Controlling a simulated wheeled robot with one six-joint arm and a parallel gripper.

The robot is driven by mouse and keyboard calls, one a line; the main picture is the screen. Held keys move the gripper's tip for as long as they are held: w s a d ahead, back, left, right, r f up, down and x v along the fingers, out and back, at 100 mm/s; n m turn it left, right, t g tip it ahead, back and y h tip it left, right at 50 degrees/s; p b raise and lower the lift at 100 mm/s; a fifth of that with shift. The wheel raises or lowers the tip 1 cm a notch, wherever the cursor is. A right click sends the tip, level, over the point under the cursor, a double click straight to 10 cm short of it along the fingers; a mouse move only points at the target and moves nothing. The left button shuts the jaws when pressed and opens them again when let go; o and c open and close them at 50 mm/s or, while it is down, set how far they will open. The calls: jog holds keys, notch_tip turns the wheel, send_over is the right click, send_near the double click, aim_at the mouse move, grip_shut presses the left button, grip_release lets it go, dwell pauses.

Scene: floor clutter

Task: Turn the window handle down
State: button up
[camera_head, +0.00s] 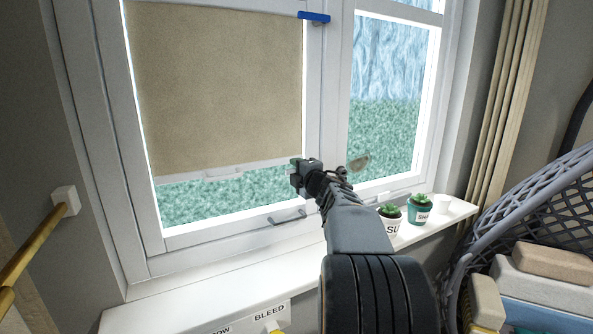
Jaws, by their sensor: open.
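A blue window handle (314,17) lies level on the white post between the two panes, near the top of the view. A grey handle (287,217) sits on the bottom rail of the left pane. My gripper (298,177) is open, in front of the post between the panes. It is well below the blue handle and a little above the grey one, apart from the blue handle. My arm hides part of the post and the sill. Whether anything is between the jaws is too small to tell.
A beige blind (215,85) covers most of the left pane. Two small potted plants, one white (391,220) and one teal (420,210), and a white cup (441,204) stand on the sill (180,303). A grey lattice basket (545,195) is at right. A brass rail (35,245) is at left.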

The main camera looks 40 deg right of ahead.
jog(key=shift+c, duration=0.4)
grip_shut()
